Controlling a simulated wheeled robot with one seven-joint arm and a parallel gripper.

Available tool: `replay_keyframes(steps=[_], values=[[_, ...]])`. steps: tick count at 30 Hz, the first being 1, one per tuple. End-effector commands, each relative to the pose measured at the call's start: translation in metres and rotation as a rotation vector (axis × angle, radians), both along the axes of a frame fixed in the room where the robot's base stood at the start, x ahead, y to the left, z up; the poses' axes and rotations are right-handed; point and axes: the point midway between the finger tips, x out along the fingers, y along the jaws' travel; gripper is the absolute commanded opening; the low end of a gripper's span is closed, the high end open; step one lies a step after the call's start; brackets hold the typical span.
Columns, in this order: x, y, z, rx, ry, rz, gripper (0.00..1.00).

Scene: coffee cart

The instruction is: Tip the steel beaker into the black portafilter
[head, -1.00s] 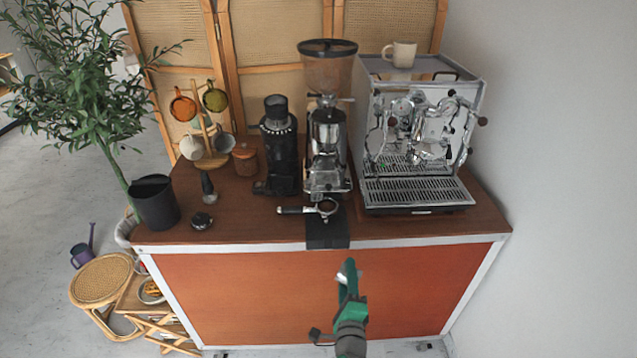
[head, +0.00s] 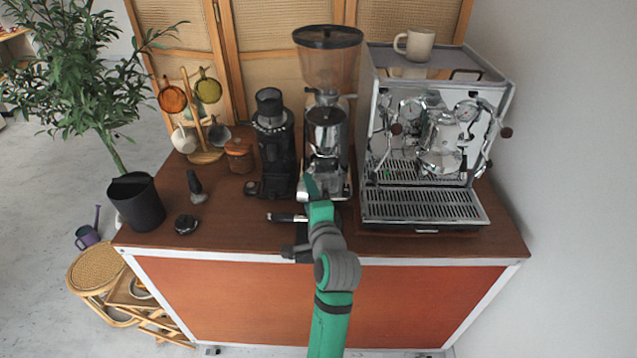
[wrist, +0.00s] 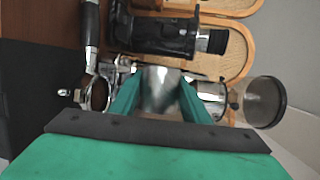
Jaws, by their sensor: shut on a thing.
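My gripper (head: 311,190) reaches over the front of the cart towards the base of the chrome grinder. In the wrist view its green fingers (wrist: 162,100) are shut on the steel beaker (wrist: 160,80), one on each side. The beaker's contents cannot be made out, and in the head view I cannot pick it out behind my gripper. The black portafilter lies on the worktop; its black handle (head: 287,217) points left, and my arm hides its basket in the head view. The wrist view shows the portafilter's round basket (wrist: 98,95), apart from the beaker in the picture.
The chrome grinder (head: 326,130) with its hopper stands just behind my gripper. A black grinder (head: 272,150) stands to its left, the espresso machine (head: 425,150) to its right. A tamper (head: 196,188), a dark puck-shaped tool (head: 186,224) and a black bin (head: 136,203) are further left.

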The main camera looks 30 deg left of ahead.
Motion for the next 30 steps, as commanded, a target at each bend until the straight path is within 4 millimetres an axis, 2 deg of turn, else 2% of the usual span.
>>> replay_keyframes(steps=[5, 15, 21, 30], values=[[-0.001, 0.002, 0.000, -0.111, -0.053, 0.001, 0.19], [-0.005, 0.010, -0.006, -0.633, -0.294, 0.002, 0.19], [-0.002, 0.005, -0.010, -0.945, -0.434, 0.000, 0.19], [0.000, 0.000, -0.014, -1.229, -0.565, 0.000, 0.19]])
